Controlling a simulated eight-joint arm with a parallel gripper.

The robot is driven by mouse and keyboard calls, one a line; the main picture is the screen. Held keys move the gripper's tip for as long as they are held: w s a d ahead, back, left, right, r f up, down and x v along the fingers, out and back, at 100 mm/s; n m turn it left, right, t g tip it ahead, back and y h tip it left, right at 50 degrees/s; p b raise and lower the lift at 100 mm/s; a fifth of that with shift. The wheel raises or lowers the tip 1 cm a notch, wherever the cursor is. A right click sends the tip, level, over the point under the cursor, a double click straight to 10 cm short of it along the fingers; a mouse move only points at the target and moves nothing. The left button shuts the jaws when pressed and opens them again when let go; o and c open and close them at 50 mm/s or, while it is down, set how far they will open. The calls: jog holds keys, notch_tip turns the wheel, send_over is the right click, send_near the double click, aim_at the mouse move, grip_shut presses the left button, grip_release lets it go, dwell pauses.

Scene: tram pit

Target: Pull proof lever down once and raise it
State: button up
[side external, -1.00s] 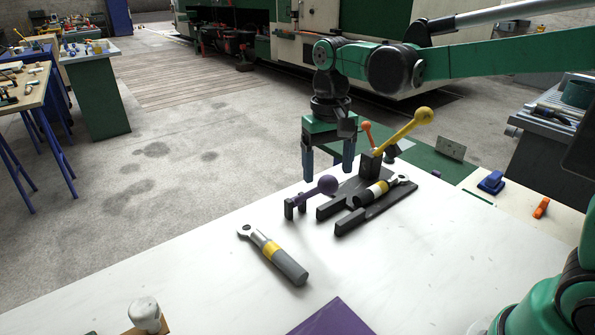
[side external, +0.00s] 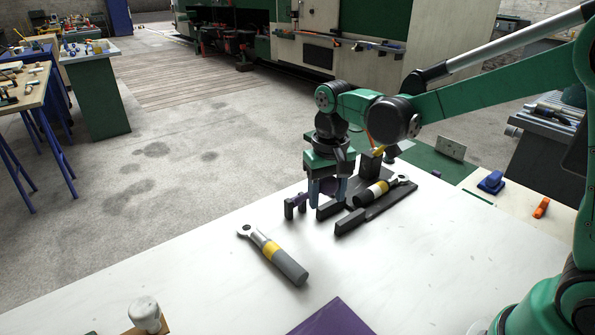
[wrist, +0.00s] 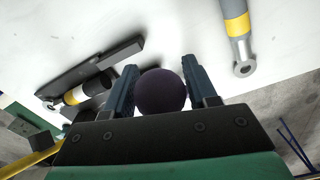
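A short lever with a purple ball knob (side external: 327,187) stands at the back of the white bench, on a small dark bracket (side external: 291,205). In the wrist view the dark purple ball (wrist: 161,92) fills the space between my fingers. My gripper (side external: 327,195) points down and is shut on the ball, one finger on each side. The lever's arm is hidden behind the ball and fingers. A larger lever with a yellow handle is mostly hidden behind my arm in the side view; a yellow bar (wrist: 32,162) shows at lower left in the wrist view. I cannot tell which lever is the proof lever.
A white knob (side external: 144,313) and a purple plate (side external: 333,318) are nearer the front.

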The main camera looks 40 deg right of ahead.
grip_shut()
jog(key=shift+w+r+g, duration=0.55)
jog(key=shift+g, duration=0.25)
jog(key=o, duration=0.5)
grip_release()
jog(key=shift+r, duration=0.1)
jog(key=shift+w+r, duration=0.2)
jog(key=shift+r, duration=1.15)
jog(key=shift+w+r, duration=0.2)
jog(key=shift+r, duration=1.15)
